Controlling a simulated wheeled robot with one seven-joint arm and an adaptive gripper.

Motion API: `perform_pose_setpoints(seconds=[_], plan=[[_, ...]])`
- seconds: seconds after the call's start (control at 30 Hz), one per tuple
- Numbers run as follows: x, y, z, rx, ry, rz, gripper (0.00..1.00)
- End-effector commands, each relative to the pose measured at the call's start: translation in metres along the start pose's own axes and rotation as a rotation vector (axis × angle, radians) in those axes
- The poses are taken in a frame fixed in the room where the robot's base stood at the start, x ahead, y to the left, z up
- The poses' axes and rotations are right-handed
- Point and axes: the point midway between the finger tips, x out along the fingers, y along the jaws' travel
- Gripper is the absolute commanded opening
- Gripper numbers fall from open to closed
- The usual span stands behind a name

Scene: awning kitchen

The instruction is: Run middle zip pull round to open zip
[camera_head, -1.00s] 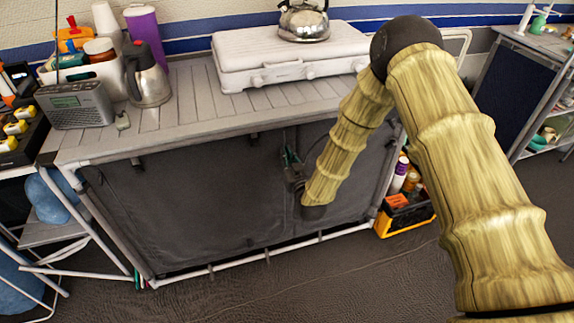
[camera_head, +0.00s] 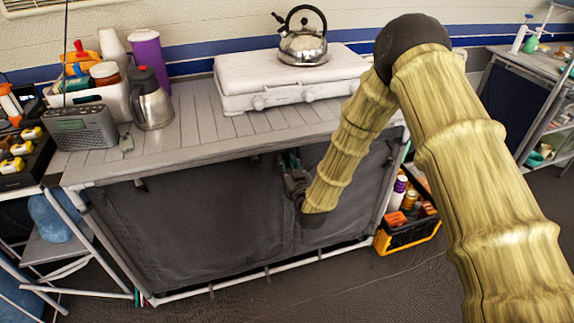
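The camp kitchen unit has a dark grey fabric front (camera_head: 200,230) under its slatted top. A vertical seam (camera_head: 288,230) runs down it, right of the middle, where the left and right panels meet. My gripper (camera_head: 288,161) is at the upper part of this seam, just below the top's front edge. My forearm covers part of the right panel.
On the top stand a white stove case (camera_head: 285,80) with a kettle (camera_head: 302,45), a steel flask (camera_head: 151,105) and a radio (camera_head: 80,128). A black-and-yellow crate (camera_head: 408,232) of bottles stands on the floor at the right end. The floor in front is clear.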

Motion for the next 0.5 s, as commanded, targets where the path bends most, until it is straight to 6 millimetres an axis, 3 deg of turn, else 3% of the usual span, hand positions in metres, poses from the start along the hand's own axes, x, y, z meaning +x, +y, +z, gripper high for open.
perform_pose_setpoints(seconds=[0.33, 0.5], plan=[[-0.002, -0.001, 0.002, 0.0, -0.003, -0.001, 0.31], [-0.018, 0.0, 0.003, 0.0, -0.005, -0.001, 0.31]])
